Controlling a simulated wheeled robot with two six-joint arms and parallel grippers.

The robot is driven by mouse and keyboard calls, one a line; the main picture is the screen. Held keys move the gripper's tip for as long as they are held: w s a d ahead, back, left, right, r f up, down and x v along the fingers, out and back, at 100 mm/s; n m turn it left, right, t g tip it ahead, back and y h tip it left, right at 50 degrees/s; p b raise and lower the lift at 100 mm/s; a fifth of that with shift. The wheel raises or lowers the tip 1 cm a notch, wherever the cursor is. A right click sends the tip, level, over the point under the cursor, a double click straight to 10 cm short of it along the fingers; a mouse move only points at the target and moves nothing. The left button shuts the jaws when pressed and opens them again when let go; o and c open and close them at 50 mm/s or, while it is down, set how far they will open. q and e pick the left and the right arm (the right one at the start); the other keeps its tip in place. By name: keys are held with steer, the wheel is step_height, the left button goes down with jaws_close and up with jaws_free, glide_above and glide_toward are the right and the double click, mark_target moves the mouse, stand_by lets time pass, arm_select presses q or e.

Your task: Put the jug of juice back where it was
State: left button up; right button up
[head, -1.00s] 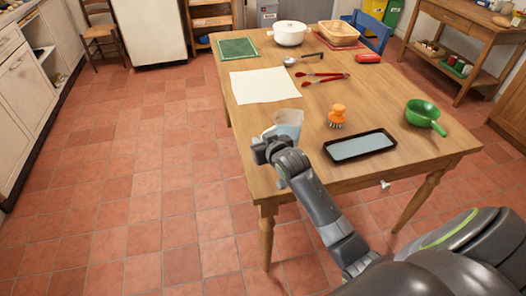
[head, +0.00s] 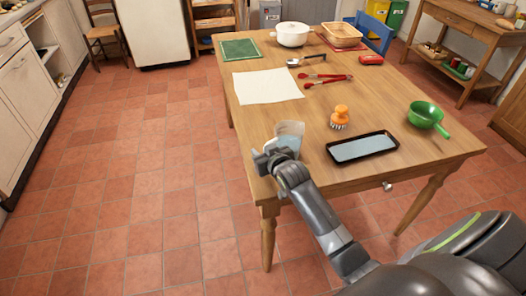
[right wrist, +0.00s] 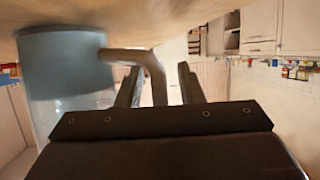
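The jug (head: 290,133) is translucent and pale, with blue-grey contents. It stands upright at the table's near left corner in the head view. In the right wrist view, which is upside down, the jug (right wrist: 65,75) rests with its base at the wooden table top. My right gripper (head: 268,158) is at the jug's handle side. In the right wrist view its fingers (right wrist: 160,85) stand apart on either side of the handle, with gaps showing. My left gripper is not in view.
The wooden table (head: 240,115) also holds a dark-rimmed tray (head: 362,148), an orange brush (head: 339,118), a green pan (head: 425,114), a white sheet (head: 266,84) and red tongs (head: 322,80). The table's near edge is close to the jug.

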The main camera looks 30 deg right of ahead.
steer(key=shift+r, duration=0.15)
steer(key=v, duration=1.2)
steer(key=shift+p, duration=0.35)
